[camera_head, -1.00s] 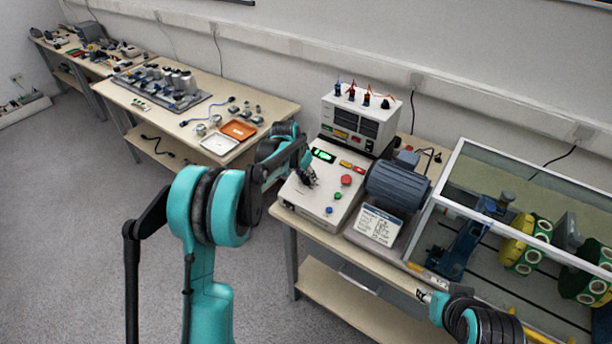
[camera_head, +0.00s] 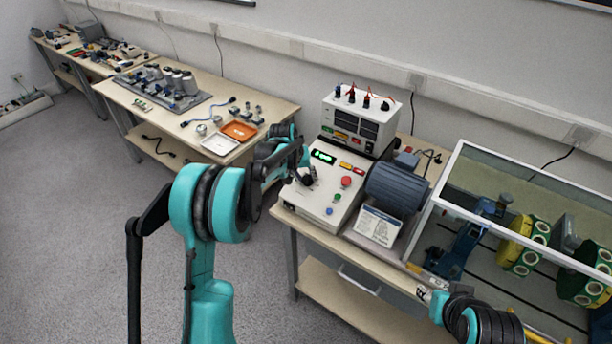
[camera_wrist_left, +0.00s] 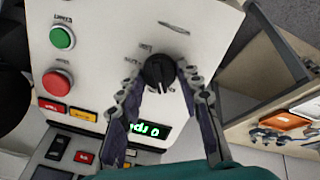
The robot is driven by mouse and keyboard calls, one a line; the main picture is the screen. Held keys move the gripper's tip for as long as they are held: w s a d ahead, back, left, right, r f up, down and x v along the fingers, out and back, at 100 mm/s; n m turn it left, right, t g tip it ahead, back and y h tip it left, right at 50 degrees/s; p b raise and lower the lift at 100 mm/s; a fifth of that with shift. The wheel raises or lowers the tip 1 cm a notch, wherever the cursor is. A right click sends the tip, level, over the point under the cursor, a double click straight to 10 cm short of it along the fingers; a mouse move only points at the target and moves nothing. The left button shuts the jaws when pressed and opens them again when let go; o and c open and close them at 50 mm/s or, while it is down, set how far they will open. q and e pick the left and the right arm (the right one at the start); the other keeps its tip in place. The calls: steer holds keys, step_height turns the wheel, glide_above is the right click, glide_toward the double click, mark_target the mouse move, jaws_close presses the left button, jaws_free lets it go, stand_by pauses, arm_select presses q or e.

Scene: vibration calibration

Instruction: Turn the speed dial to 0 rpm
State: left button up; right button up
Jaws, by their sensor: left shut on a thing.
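The speed dial (camera_wrist_left: 158,72) is a round black knob on the white control panel (camera_wrist_left: 105,22). In the wrist view my left gripper (camera_wrist_left: 158,78) has its two fingers on opposite sides of the dial, shut on it.
A red button (camera_wrist_left: 56,83) and a green button (camera_wrist_left: 62,37) sit beside the dial. A grey motor (camera_head: 396,188) and a glass-walled enclosure (camera_head: 440,190) stand right of the panel. A power supply (camera_head: 358,122) stands behind. The floor left of the bench is clear.

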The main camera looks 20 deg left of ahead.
arm_select(q)
steer(key=n, duration=0.5)
steer(key=shift+a+p, duration=0.1)
steer(key=shift+p, duration=0.2)
steer(key=n, duration=0.5)
steer(key=shift+s+f, duration=0.1)
steer(key=shift+s, duration=0.05)
steer(key=n, duration=1)
steer(key=shift+s+f+n+t, duration=0.1)
steer(key=shift+s+n+t, duration=0.05)
steer(key=shift+n+t, duration=0.2)
steer(key=o, duration=1.1)
steer(key=shift+o, duration=0.2)
